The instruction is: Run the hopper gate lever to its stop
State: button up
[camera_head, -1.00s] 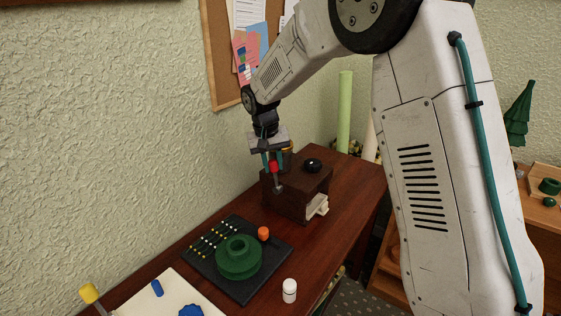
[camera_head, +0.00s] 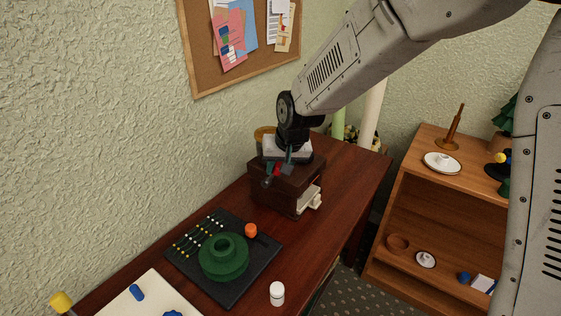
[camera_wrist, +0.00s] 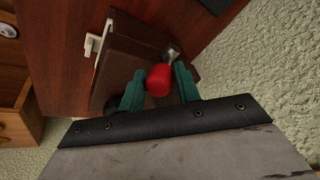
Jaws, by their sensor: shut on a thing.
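The hopper is a dark brown box (camera_head: 272,194) on the desk, with an amber bowl-like part (camera_head: 263,133) behind my wrist. Its lever has a red knob (camera_head: 271,169) and a metal shaft end (camera_head: 266,183) at the box's left side. My gripper (camera_head: 280,168) is low over the box top. In the wrist view, my teal fingers (camera_wrist: 159,77) are shut on the red knob (camera_wrist: 158,82), one on each side. The metal lever end (camera_wrist: 173,52) shows just beyond it. The gripper hides much of the box top.
A pale drawer-like part (camera_head: 309,201) sticks out of the box's right side. A black tray (camera_head: 190,268) with a green ring piece (camera_head: 224,262) and an orange cylinder (camera_head: 251,230) lies in front. A white bottle (camera_head: 277,293) stands nearby. The wall is close on the left.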

jog(key=shift+s+d+f, duration=0.2)
jog(key=shift+d+f, duration=0.15)
jog(key=shift+d, duration=0.05)
jog(key=o, duration=0.8)
jog(key=shift+d, duration=0.1)
jog(key=shift+o, duration=0.2)
jog(key=shift+r, duration=0.1)
jog(key=shift+r, duration=0.15)
jog(key=v, duration=0.7)
jog(key=shift+r, duration=0.2)
jog(key=shift+s, duration=0.15)
